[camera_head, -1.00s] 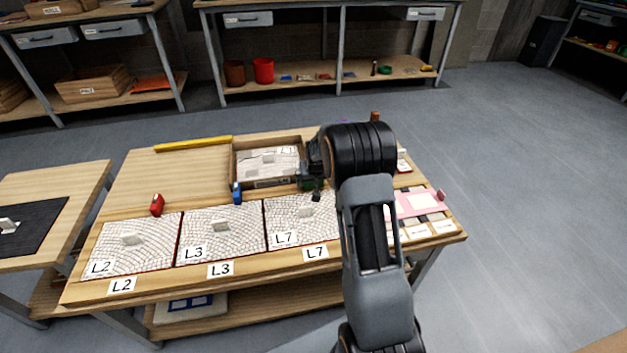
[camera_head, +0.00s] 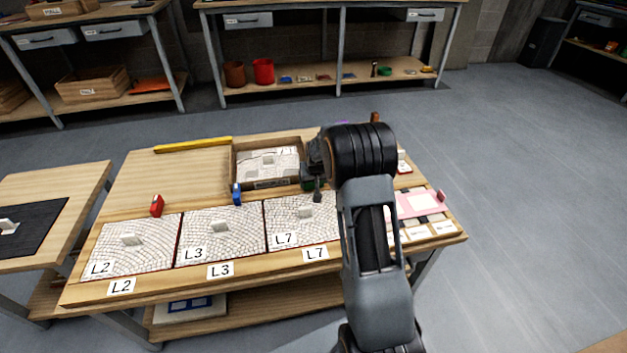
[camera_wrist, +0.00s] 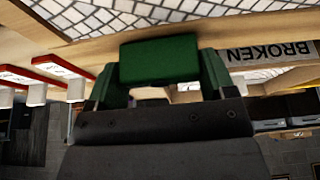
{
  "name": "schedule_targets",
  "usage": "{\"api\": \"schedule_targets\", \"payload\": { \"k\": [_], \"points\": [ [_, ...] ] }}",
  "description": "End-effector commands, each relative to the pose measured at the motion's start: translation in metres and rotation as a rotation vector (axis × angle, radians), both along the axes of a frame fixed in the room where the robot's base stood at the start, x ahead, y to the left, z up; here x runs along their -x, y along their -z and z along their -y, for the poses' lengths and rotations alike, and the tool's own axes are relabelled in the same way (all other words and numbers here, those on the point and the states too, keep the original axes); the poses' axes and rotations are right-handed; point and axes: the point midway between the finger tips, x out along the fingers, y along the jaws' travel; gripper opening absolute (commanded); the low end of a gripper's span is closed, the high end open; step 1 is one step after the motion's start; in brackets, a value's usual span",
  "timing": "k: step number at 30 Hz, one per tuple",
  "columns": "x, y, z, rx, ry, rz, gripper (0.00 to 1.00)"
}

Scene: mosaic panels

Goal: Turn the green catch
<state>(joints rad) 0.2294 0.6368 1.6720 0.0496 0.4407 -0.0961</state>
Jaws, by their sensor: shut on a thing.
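The green catch (camera_wrist: 160,60) is a dark green block at the top centre of the wrist view. My gripper (camera_wrist: 160,88) is shut on it, with a finger on either side. In the head view, only a small part of the green catch (camera_head: 308,183) shows beside my gripper (camera_head: 316,190), near the right end of the tray. My arm hides much of this area. Three patterned panels, L2 (camera_head: 120,255), L3 (camera_head: 232,240) and L7 (camera_head: 295,222), lie along the front of the table, with blue and red catches behind them.
A wooden tray (camera_head: 233,170) holding a pale patterned panel stands behind the panels. Its "BROKEN" label (camera_wrist: 268,52) shows in the wrist view. A pink board (camera_head: 402,208) lies right of my arm. A yellow bar (camera_head: 193,144) lies at the back edge. The table's back left is clear.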

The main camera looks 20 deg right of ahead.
Motion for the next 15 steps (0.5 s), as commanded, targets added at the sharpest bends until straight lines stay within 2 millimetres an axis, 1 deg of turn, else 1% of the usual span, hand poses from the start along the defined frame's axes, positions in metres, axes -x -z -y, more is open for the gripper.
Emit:
{"api": "schedule_targets", "payload": {
  "k": [8, 15],
  "points": [
    [0.0003, 0.003, 0.0005, -0.002, -0.163, 0.0, 0.53],
    [-0.0001, 0.0049, 0.0004, -0.003, -0.387, 0.001, 0.53]
  ]
}}
